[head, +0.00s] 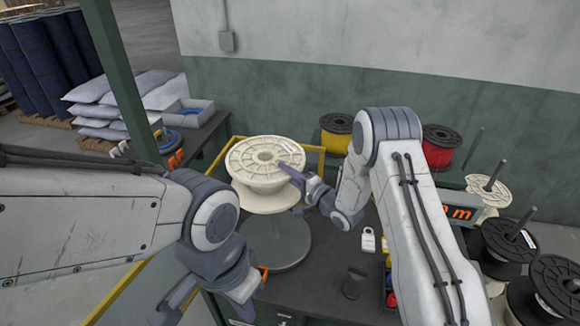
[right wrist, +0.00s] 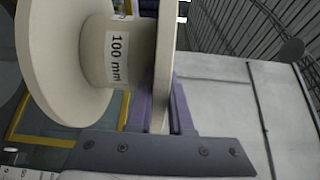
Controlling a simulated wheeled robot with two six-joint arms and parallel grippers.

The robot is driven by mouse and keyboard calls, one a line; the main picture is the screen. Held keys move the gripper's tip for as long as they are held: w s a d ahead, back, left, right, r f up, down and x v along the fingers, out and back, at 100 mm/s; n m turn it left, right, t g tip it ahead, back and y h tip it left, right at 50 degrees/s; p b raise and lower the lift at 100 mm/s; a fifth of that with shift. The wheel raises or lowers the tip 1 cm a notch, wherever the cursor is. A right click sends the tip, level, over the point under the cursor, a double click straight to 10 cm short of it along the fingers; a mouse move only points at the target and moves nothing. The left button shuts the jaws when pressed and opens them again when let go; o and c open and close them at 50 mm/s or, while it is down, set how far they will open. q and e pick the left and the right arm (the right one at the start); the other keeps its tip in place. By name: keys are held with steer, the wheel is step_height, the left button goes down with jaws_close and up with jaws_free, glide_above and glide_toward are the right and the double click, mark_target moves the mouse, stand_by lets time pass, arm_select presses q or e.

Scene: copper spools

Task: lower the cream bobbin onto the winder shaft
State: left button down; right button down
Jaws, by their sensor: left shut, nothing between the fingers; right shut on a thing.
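The cream bobbin (head: 262,180) is upright in the head view, its round hole facing up. It also shows in the right wrist view (right wrist: 60,70), with a "100 mm" label on its core. My right gripper (head: 292,188) is shut on the rim of its upper flange; its fingers lie on both sides of that flange in the right wrist view (right wrist: 160,105). A dark grey round plate (head: 275,248), apparently the winder, shows below the bobbin. The winder shaft cannot be made out. My left gripper (head: 182,298) is low at the front left, shut and empty, apart from the bobbin.
A yellow spool (head: 337,123) and a red spool (head: 440,140) stand behind. Black spools (head: 510,245) and a cream spool (head: 488,190) sit on posts at right. A yellow frame (head: 312,150) edges the area behind the bobbin. A padlock-shaped tag (head: 368,240) lies on the dark table.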

steer(key=shift+d+f, duration=0.15)
steer(key=shift+f, duration=0.1)
steer(key=shift+d+f+b, duration=0.45)
steer(key=shift+f+b, duration=0.25)
steer(key=shift+f, duration=0.5)
step_height(320, 180, down, 23)
steer(key=b, duration=1.9)
steer(key=shift+s+f+b, duration=0.15)
steer(key=shift+f+b, duration=0.25)
steer(key=shift+b, duration=0.15)
